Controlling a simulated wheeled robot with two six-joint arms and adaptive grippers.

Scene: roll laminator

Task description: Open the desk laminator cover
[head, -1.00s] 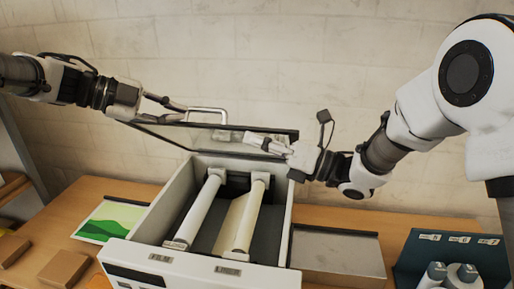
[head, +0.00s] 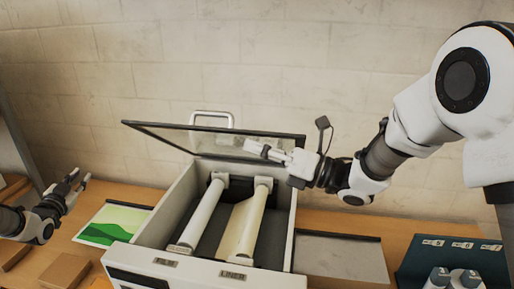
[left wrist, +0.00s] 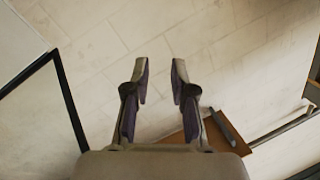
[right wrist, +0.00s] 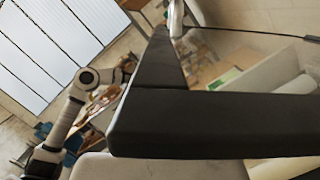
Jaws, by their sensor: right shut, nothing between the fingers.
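The laminator's cover (head: 220,141), a clear panel in a black frame, stands raised at the back of the white laminator body (head: 210,276). Its metal handle (head: 211,114) shows above the top edge. My right gripper (head: 258,149) is shut and empty, at the cover's right part. In the right wrist view the black frame (right wrist: 230,125) crosses close in front of the camera and hides most of the fingers; I cannot tell whether they touch it. My left gripper (head: 77,183) is open and empty, left of the laminator, away from the cover; its parted fingers show in the left wrist view (left wrist: 161,75).
Inside the open body lie a white film roll (head: 202,215) and a cream liner roll (head: 246,219). A green picture sheet (head: 112,226) lies to the left, a grey-topped panel (head: 340,258) to the right. A dark rack with white bottles (head: 452,262) stands at far right.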

